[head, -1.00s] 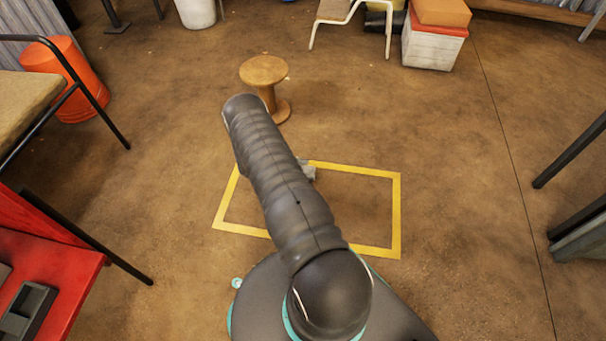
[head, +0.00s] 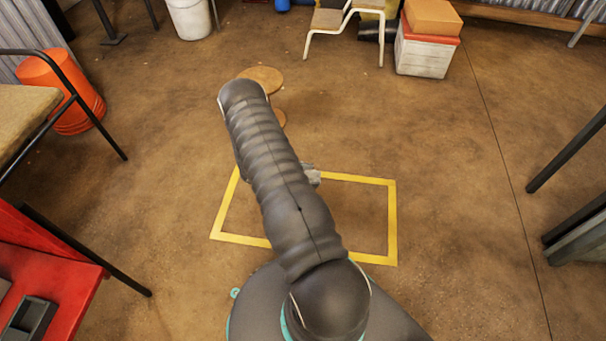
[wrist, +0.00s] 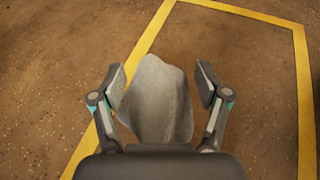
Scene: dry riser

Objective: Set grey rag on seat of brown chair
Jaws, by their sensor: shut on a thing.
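The grey rag (wrist: 158,100) hangs between the two fingers of my gripper (wrist: 160,80) in the wrist view. The gripper is shut on it, and the rag is bunched, above the floor. In the head view my arm hides most of the gripper; a small grey bit shows beside the arm, and I cannot tell whether it is rag or finger. A chair with a tan-brown seat (head: 22,112) and dark metal frame stands at the left edge of the head view, partly cut off. It is well apart from my gripper.
A yellow floor outline (head: 392,225) lies under my arm. A round wooden stool (head: 264,77) stands behind the arm, partly hidden. A red table (head: 75,280) is at lower left, an orange bucket (head: 75,105) behind the chair. A white box (head: 425,55) stands at the back. Floor right of centre is clear.

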